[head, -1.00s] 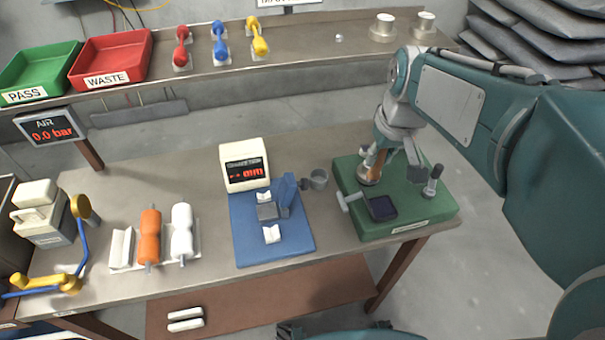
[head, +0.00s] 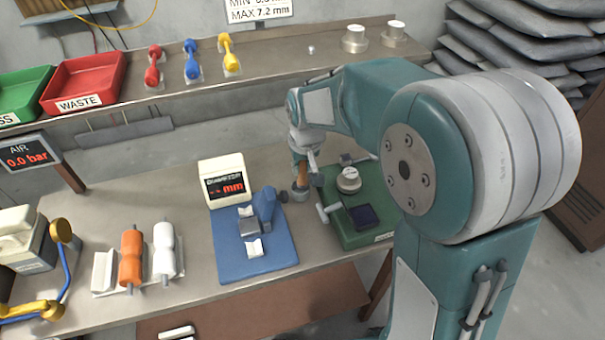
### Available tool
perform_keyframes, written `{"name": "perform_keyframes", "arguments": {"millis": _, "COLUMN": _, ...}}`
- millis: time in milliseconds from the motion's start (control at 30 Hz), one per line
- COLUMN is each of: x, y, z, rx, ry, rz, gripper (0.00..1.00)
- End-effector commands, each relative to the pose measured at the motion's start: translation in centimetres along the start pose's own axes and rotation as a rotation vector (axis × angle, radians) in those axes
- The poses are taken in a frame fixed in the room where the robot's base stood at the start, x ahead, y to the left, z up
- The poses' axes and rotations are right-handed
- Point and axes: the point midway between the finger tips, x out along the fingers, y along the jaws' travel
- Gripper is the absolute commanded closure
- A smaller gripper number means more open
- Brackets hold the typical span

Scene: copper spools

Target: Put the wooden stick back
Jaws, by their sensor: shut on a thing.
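The wooden stick (head: 302,174) is a short brown upright piece below my gripper (head: 304,160). My gripper is shut on it. The stick's lower end is at the small grey cup (head: 299,194) on the table, between the blue fixture and the green block. I cannot tell whether the end is inside the cup or just above it. My arm comes in from the right and hides part of the green block.
The blue measuring fixture (head: 257,262) stands left of the cup, with its display (head: 224,181) behind. The green block (head: 350,238) with a round silver knob (head: 348,181) stands close on the right.

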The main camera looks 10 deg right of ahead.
Motion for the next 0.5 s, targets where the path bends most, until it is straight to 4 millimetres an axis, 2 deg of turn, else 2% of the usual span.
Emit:
{"name": "perform_keyframes", "arguments": {"millis": 33, "x": 1.1, "y": -0.1, "z": 0.3, "rx": -0.001, "ry": -0.007, "rz": 0.001, "gripper": 1.0}}
{"name": "perform_keyframes", "arguments": {"millis": 167, "x": 2.6, "y": -0.1, "z": 0.6, "rx": -0.001, "ry": -0.004, "rz": 0.001, "gripper": 1.0}}
{"name": "perform_keyframes", "arguments": {"millis": 400, "x": 2.8, "y": -0.1, "z": 0.6, "rx": -0.001, "ry": -0.002, "rz": 0.001, "gripper": 1.0}}
{"name": "perform_keyframes", "arguments": {"millis": 433, "x": 2.8, "y": -0.1, "z": 0.6, "rx": -0.001, "ry": -0.002, "rz": 0.001, "gripper": 0.66}}
{"name": "perform_keyframes", "arguments": {"millis": 500, "x": 2.8, "y": 0.0, "z": 0.6, "rx": -0.001, "ry": -0.002, "rz": 0.0, "gripper": 0.36}}
